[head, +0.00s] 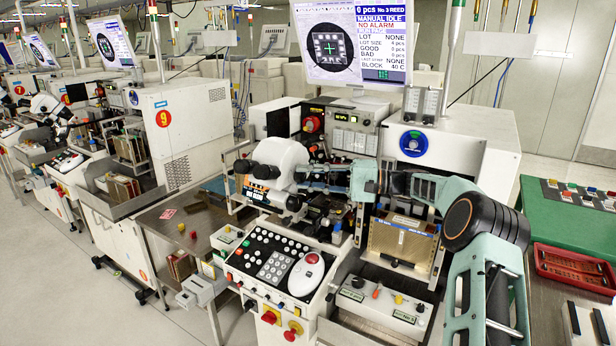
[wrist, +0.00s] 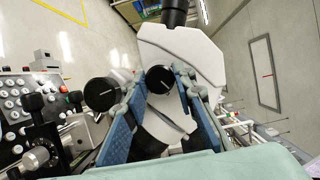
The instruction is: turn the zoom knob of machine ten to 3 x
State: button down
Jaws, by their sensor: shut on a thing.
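A white microscope (head: 280,160) stands over the machine in front of me; it fills the middle of the wrist view (wrist: 185,50). A round black knob (wrist: 160,79) with a white pointer line is on its side. The blue fingers of my gripper (wrist: 161,84) are on both sides of this knob and shut on it. A second black round part (wrist: 102,94) with a white line is to the left, outside the fingers. In the head view my gripper (head: 318,178) reaches the microscope from the right; the held knob is hidden there. I cannot read any scale numbers.
A monitor (head: 355,45) stands above the machine. A keypad panel (head: 275,262) with a red trackball is below the microscope. A neighbouring machine (head: 185,130) carries a red 9. A green mat (head: 565,215) and a red tray (head: 575,266) are at the right.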

jog(key=m, duration=0.2)
jog(key=m+t+y, duration=0.1)
jog(key=m, duration=0.1)
jog(key=shift+f+m+y, duration=0.1)
jog(key=shift+m+y, duration=0.2)
jog(key=shift+m, duration=0.1)
dwell(0.4)
jog(key=c, duration=1.6)
grip_release()
jog(key=v, duration=1.2)
jog(key=shift+a, duration=0.1)
